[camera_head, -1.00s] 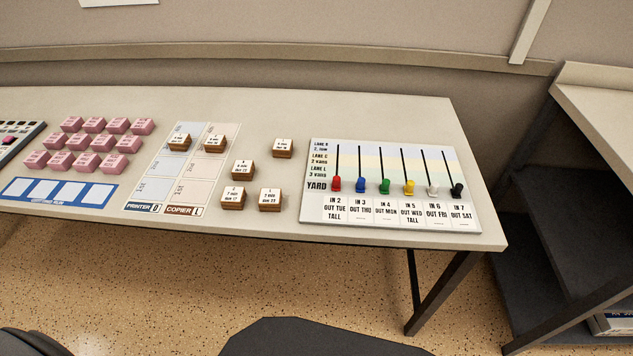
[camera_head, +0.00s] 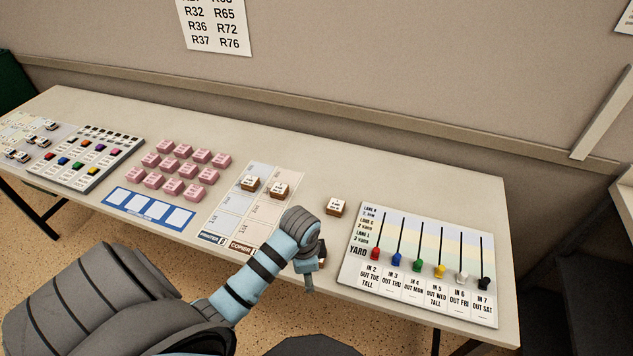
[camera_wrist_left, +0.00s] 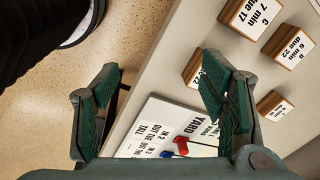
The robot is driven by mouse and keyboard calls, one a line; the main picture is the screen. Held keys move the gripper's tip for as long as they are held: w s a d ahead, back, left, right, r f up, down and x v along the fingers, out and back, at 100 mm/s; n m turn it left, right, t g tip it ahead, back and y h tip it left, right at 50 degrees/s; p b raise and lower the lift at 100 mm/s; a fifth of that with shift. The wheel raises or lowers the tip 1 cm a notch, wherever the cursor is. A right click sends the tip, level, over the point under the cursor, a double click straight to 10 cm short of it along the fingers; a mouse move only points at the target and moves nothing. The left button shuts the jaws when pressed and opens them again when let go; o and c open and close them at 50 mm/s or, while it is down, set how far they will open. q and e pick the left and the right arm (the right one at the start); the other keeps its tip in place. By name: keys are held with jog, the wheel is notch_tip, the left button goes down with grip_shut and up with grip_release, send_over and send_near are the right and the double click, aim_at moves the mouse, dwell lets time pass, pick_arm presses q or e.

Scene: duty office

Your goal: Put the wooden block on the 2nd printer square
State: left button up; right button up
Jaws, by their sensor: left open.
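The printer column (camera_head: 228,219) is the bluish left strip of the sheet, with a wooden block (camera_head: 250,183) on its top square. The 2nd printer square (camera_head: 237,204) in its middle looks bare. Another block (camera_head: 279,191) sits on the copier column's top square. A loose block (camera_head: 335,207) lies right of the sheet. The left wrist view shows several loose blocks, including "due 17" (camera_wrist_left: 250,14), "due 22" (camera_wrist_left: 289,46) and one partly behind a finger (camera_wrist_left: 193,68). My left gripper (camera_wrist_left: 160,103) is open and empty, above the table's front edge; my arm hides nearby blocks in the head view.
The yard board (camera_head: 425,262) with coloured sliders is right of the blocks. Pink blocks (camera_head: 185,169) and a blue-framed strip (camera_head: 150,208) lie left of the sheet. A key panel (camera_head: 85,160) is farther left. The table's back strip is clear.

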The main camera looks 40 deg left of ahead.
pick_arm(q)
jog(key=w+a+r+m+g, duration=0.1)
jog(key=w+a+r+m, duration=0.25)
jog(key=w+r, duration=0.4)
jog(key=shift+m+h, duration=0.3)
jog(key=shift+m, duration=0.45)
jog(key=f+b, duration=0.1)
jog(key=f, duration=0.5)
jog(key=f+b, duration=0.2)
jog(key=f, duration=0.4)
jog(key=shift+w+d+f+b, duration=0.1)
jog(key=shift+d+f+b, duration=0.1)
jog(key=shift+f+b, duration=0.15)
jog(key=c, duration=1.3)
